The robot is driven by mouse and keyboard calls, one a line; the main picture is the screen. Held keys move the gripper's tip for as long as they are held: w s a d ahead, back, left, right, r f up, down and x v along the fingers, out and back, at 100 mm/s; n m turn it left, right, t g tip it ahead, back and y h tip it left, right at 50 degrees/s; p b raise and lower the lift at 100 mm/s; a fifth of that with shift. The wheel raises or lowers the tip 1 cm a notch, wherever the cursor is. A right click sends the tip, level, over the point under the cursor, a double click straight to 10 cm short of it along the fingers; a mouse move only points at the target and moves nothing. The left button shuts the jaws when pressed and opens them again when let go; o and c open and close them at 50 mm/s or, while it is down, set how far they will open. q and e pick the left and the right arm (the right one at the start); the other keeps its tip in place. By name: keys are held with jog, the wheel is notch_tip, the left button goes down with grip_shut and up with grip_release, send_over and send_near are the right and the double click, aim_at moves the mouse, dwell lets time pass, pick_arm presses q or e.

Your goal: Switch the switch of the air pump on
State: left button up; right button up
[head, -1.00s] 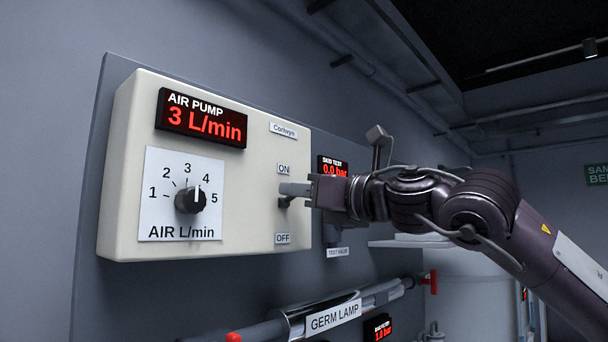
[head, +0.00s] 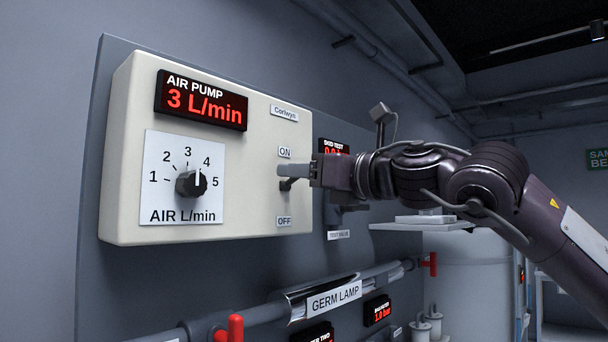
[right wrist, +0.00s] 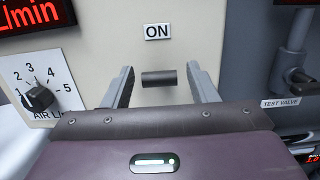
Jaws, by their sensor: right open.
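The air pump box (head: 250,75) is a cream panel with a lit red display (head: 201,101) reading 3 L/min. Its dark switch lever (head: 286,185) sits between the ON label (head: 285,153) and the OFF label (head: 284,222). I cannot tell which way the lever tilts. My right gripper (head: 292,171) is at the lever, its visible finger level with the lever's upper part. In the right wrist view the open right gripper (right wrist: 159,86) has one finger on each side of the lever (right wrist: 159,77), with gaps beside it; OFF is hidden there. My left gripper is not in view.
A knob (head: 191,183) on a 1–5 dial is at the box's left. Right of the box are a skid test display (head: 333,146), partly covered by my gripper, and a test valve (right wrist: 300,77). A germ lamp tube (head: 335,298) and red-handled valves (head: 433,264) lie below.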

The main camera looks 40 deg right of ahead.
jog(key=s+b, duration=0.3)
jog(key=s, duration=0.4)
jog(key=shift+d+f, duration=0.3)
jog(key=shift+f, duration=0.1)
jog(key=shift+s, duration=0.1)
